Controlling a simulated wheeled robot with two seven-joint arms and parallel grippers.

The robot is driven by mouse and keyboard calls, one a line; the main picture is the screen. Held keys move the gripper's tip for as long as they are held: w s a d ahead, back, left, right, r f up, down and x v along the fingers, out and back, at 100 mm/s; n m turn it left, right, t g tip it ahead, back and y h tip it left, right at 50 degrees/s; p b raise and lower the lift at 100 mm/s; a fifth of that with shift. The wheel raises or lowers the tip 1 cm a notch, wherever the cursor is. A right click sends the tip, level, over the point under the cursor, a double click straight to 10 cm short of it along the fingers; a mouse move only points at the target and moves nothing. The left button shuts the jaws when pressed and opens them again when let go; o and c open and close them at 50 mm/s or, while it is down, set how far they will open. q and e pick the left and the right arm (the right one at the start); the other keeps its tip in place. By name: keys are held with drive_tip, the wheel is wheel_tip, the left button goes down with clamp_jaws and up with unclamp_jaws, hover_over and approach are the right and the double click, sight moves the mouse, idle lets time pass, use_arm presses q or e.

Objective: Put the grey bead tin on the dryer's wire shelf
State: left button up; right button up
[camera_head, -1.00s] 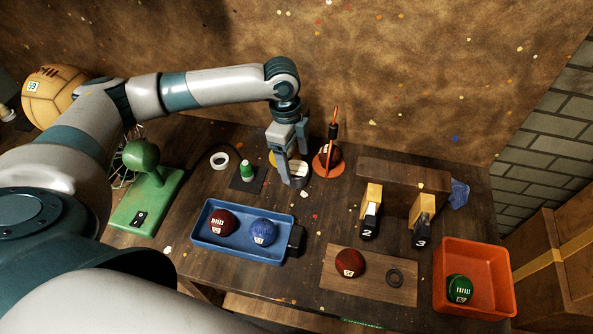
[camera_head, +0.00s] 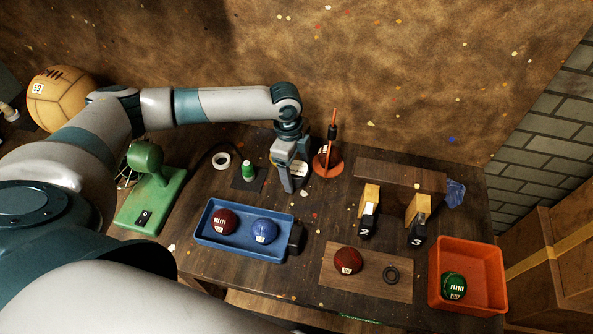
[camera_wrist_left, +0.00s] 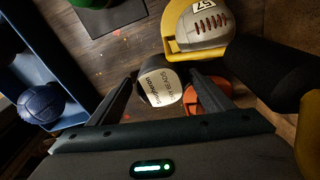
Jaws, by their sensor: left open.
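In the head view my left gripper (camera_head: 290,178) points down at the back of the table, and the tin (camera_head: 299,171) is partly hidden behind a finger. A green machine (camera_head: 150,195) with a switch stands at the left. Thin wire bars (camera_head: 124,177) beside it are mostly covered by my arm; I cannot make out a shelf. My right gripper is not in view.
An orange-red stand (camera_head: 328,163) with an upright rod is close right of the tin. A green-topped pot (camera_head: 248,171) is to the left. A grey ball (camera_wrist_left: 200,24) on a yellow holder is near the gripper. A blue tray (camera_head: 243,247) holds two balls in front.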

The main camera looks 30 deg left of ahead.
sight(298, 169)
use_arm(q)
drive_tip(key=shift+c, duration=0.4)
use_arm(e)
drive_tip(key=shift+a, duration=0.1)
use_arm(q)
drive_tip(key=c, duration=1.2)
drive_tip(key=shift+c, duration=0.2)
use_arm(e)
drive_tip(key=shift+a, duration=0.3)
